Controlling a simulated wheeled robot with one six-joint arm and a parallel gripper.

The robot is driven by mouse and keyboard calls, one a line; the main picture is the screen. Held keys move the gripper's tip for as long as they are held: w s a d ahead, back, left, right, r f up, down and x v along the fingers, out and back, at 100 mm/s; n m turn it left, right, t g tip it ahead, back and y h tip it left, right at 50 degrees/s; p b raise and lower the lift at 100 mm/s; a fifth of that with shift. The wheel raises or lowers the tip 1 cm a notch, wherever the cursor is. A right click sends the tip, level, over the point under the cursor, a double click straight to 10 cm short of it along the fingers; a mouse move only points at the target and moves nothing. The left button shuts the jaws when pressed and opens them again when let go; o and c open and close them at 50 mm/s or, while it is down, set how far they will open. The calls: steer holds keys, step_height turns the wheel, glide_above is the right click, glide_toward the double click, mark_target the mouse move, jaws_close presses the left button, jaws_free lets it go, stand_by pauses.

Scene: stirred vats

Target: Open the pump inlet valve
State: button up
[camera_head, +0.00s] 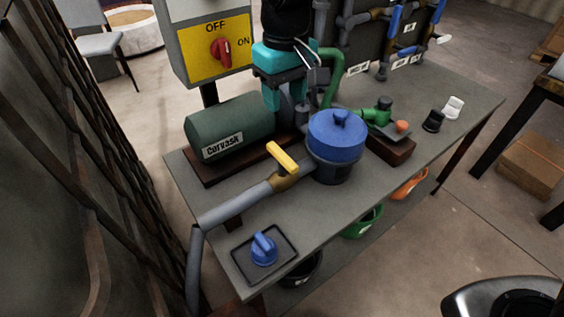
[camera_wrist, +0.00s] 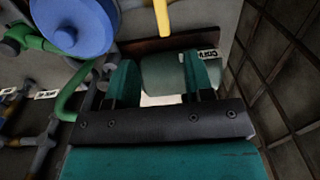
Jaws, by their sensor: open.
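The inlet valve's yellow lever handle (camera_head: 282,157) sits on a brass body (camera_head: 286,181) in the grey pipe (camera_head: 237,207) on the near side of the blue-lidded pump strainer (camera_head: 336,140). The handle lies crosswise to the pipe. It also shows at the top edge of the wrist view (camera_wrist: 161,16), partly cut off. My teal gripper (camera_head: 285,102) is open and empty, behind the handle and apart from it, above the area between the green motor (camera_head: 228,128) and the strainer. In the wrist view its two fingers (camera_wrist: 160,75) stand apart with the motor beyond them.
A yellow switch box (camera_head: 208,50) with a red knob stands behind the motor. A blue knob (camera_head: 264,249) sits on a dark tray at the bench's near end. A green pipe (camera_head: 330,78) and a small green valve (camera_head: 378,112) are right of my gripper. The front bench top is mostly clear.

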mark_target(282, 154)
steer(key=f, duration=1.8)
steer(key=shift+w+a, duration=0.15)
steer(key=shift+a, duration=0.1)
jaws_close()
